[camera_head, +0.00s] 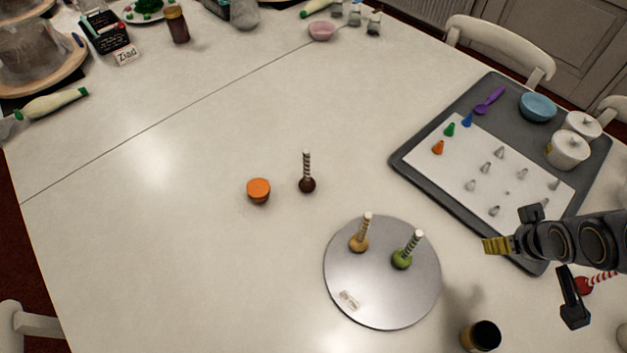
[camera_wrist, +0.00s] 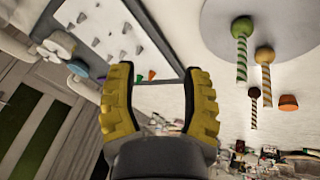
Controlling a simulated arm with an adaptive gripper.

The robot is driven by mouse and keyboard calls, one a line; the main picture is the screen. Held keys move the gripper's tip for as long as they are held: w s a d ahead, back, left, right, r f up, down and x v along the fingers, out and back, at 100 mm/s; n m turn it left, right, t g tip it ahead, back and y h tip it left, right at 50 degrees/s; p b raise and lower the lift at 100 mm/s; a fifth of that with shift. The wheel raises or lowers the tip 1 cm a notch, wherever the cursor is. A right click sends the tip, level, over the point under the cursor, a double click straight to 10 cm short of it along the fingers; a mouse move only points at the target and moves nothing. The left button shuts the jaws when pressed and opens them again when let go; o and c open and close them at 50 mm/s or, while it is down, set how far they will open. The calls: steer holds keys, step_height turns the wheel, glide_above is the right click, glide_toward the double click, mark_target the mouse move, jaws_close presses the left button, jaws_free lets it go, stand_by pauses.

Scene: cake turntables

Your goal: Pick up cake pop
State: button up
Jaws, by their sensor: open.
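A dark brown cake pop (camera_head: 307,185) with a striped stick pointing up stands on the white table. A tan cake pop (camera_head: 358,243) and a green cake pop (camera_head: 402,260) stand on the silver turntable (camera_head: 350,305), sticks up. A red cake pop (camera_head: 583,287) is partly hidden beside my arm at the right. My gripper (camera_head: 497,245) has yellow pads and is right of the turntable, clear of the pops. In the wrist view my gripper (camera_wrist: 160,72) is open and empty; the green (camera_wrist: 242,27), tan (camera_wrist: 264,55) and brown (camera_wrist: 254,92) pops show to its right.
A small orange object (camera_head: 259,190) sits left of the brown pop. A grey tray (camera_head: 425,178) with piping tips, a blue bowl (camera_head: 538,107) and white pots is at the right. A dark-topped jar (camera_head: 481,336) stands near the bottom. The table's left middle is clear.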

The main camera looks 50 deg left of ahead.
steer(key=s+d+r+m+g+h, duration=0.35)
steer(key=s+d+r+m, duration=0.25)
steer(key=s+d, duration=0.4)
steer(key=s+a+r+m+g+y, duration=0.1)
steer(key=s+r+m, duration=0.15)
steer(key=s, duration=0.45)
steer(key=s+a+r+m+g+y, duration=0.1)
steer(key=s+m+g, duration=0.15)
steer(key=s, duration=0.35)
steer(key=w+f+n+t+h, duration=0.1)
steer(key=w+f+n+t, duration=0.1)
steer(key=w, duration=0.6)
steer(key=w+f+n+t+h, duration=0.1)
steer(key=w+f+n+t, duration=0.15)
steer(key=w, duration=0.55)
steer(key=w+a+f+n+t+y, duration=0.3)
steer(key=w+a+f+n+t, duration=0.1)
steer(key=w+a, duration=0.7)
steer(key=n+g+y, duration=0.6)
steer(key=n+y, duration=0.4)
steer(key=y, duration=0.4)
glide_above(307, 171)
steer(key=d, duration=0.6)
step_height(307, 171, down, 8)
steer(key=shift+m+h, duration=0.25)
steer(key=shift+f+x, duration=0.2)
steer(key=shift+x, duration=1.6)
steer(key=shift+f+x, duration=0.2)
steer(key=shift+x, duration=1.6)
